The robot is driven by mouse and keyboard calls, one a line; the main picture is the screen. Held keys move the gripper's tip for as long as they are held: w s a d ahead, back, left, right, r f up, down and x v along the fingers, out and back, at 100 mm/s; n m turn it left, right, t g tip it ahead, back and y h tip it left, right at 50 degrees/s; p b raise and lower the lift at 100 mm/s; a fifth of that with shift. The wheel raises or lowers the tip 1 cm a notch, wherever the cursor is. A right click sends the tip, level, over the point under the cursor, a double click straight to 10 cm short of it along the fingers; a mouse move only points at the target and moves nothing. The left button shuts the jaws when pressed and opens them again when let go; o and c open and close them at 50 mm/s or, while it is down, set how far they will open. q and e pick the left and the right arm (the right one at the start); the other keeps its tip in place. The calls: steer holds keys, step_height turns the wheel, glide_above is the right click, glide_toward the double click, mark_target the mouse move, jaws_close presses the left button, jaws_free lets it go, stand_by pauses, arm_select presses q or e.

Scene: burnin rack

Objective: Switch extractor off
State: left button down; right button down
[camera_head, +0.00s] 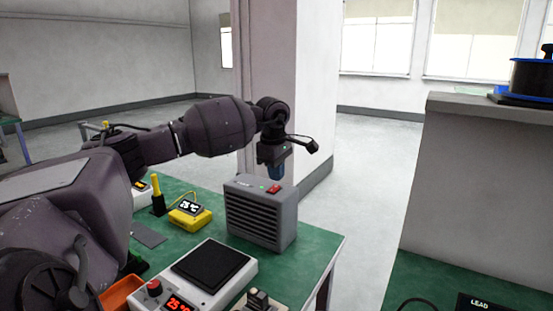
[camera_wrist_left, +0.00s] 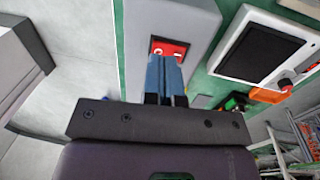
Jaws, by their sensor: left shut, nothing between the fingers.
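The extractor (camera_head: 261,212) is a grey box with a slatted front, standing at the right end of the green bench. A red rocker switch (camera_head: 274,188) is on its top, with a small green light beside it. My left gripper (camera_head: 275,174) is shut and empty, pointing down just behind the switch in the head view. In the left wrist view the blue fingertips (camera_wrist_left: 166,58) reach the red switch (camera_wrist_left: 168,47) and hide part of it. I cannot tell whether they touch it. My right gripper is out of view.
On the green bench (camera_head: 318,250) are a yellow soldering station (camera_head: 190,214) and a white hot plate (camera_head: 242,275) with a dark top and red display. A grey partition (camera_head: 455,175) stands to the right, past a floor gap. A pillar (camera_head: 315,110) rises behind my gripper.

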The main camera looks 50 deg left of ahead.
mark_target(274, 189)
arm_select(q)
steer(key=shift+w+f, duration=0.1)
steer(key=shift+f, duration=1)
